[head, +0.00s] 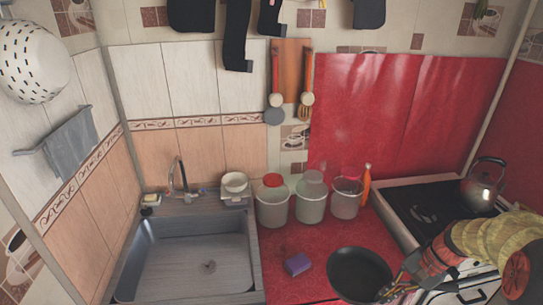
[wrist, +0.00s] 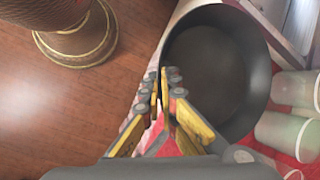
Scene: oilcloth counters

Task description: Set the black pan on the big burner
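The black pan (head: 360,273) is at the bottom middle of the head view, upright over the front of the red counter; I cannot tell whether it touches it. In the wrist view the pan (wrist: 218,72) fills the upper middle, its open side visible. My gripper (head: 397,287) is at the pan's right side. In the wrist view my gripper's fingers (wrist: 167,78) are close together beside the rim and seem closed on the handle, mostly hidden between them. The stove (head: 400,208) is at the right with a dark top; a burner (head: 426,214) shows, others are hidden.
A kettle (head: 487,178) stands at the stove's back right. Several buckets (head: 310,205) line the counter's back, beside an orange bottle (head: 366,186). A purple sponge (head: 298,264) lies left of the pan. A sink (head: 190,258) is at the left.

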